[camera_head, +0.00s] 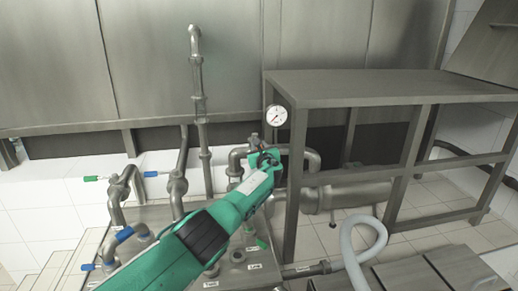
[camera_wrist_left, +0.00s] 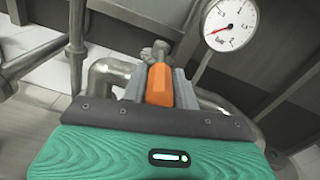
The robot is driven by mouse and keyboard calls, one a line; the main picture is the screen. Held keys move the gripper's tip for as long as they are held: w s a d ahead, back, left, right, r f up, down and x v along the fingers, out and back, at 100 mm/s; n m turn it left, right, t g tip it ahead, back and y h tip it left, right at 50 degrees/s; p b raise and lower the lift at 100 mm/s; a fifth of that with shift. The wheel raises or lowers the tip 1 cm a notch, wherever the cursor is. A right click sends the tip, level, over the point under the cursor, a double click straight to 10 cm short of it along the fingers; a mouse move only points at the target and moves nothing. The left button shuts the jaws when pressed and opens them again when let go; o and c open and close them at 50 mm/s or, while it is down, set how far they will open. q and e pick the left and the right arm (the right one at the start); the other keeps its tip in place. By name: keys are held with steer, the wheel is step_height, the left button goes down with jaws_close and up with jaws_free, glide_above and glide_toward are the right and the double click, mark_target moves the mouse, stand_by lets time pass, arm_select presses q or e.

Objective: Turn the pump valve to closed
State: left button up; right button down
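My left gripper (camera_head: 264,158) reaches in from the lower left to the pipework beside the gauge. In the left wrist view, its two grey fingers (camera_wrist_left: 160,90) lie close against both sides of an orange valve handle (camera_wrist_left: 160,84), with no clear gap. The handle sits in front of a grey metal valve body (camera_wrist_left: 158,52). In the head view the gripper hides the orange handle. I cannot tell the valve's open or closed position. My right gripper is not in view.
A pressure gauge (camera_head: 276,115), also in the left wrist view (camera_wrist_left: 230,24), stands just behind the gripper. A metal frame table (camera_head: 390,88) stands right of it. Green (camera_head: 90,179) and blue (camera_head: 125,234) valve handles are on the left pipes. A white hose (camera_head: 352,255) curves at lower right.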

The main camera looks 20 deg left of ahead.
arm_select(q)
steer(key=shift+o, duration=1.3)
steer(key=shift+w+d, duration=0.1)
steer(key=shift+s+d+p, duration=0.25)
steer(key=shift+s+p, duration=0.3)
steer(key=shift+p, duration=0.3)
steer(key=shift+s+d+r+p, duration=0.1)
steer(key=shift+s+d+p, duration=0.15)
steer(key=shift+s+p, duration=0.35)
steer(key=v, duration=1.1)
steer(key=shift+b, duration=0.35)
steer(key=shift+s+d+f, duration=0.1)
steer(key=shift+s+f, duration=0.05)
steer(key=shift+f, duration=0.05)
